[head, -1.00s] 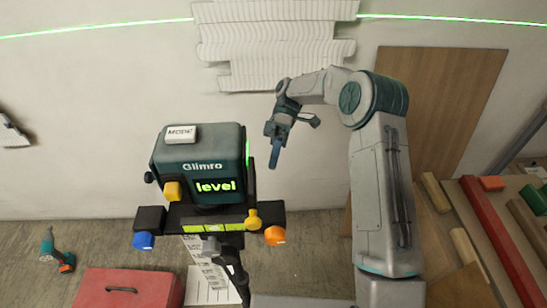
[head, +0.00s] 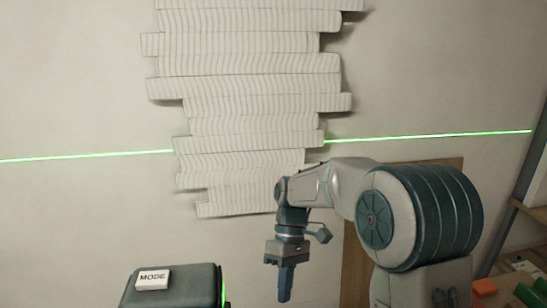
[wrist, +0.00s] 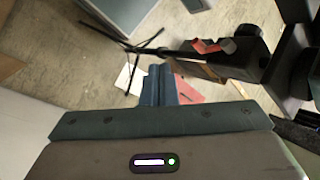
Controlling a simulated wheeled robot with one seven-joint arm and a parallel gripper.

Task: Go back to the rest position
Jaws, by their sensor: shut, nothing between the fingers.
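My gripper (head: 285,283) hangs in the lower middle of the head view, fingers pointing down and closed together, with nothing held. In the wrist view its blue fingers (wrist: 158,88) also lie side by side. In the head view it is in front of the wall, just below the lower end of the wall relief (head: 245,110), and apart from it as far as I can tell. The dark green laser level (head: 190,290) with its white MODE button (head: 153,280) is to the left of my gripper, mostly cut off by the bottom edge.
A green laser line (head: 430,136) runs across the wall, hidden behind the relief's slabs. A brown board (head: 357,265) leans behind my arm. Shelving (head: 530,215) stands at the right edge.

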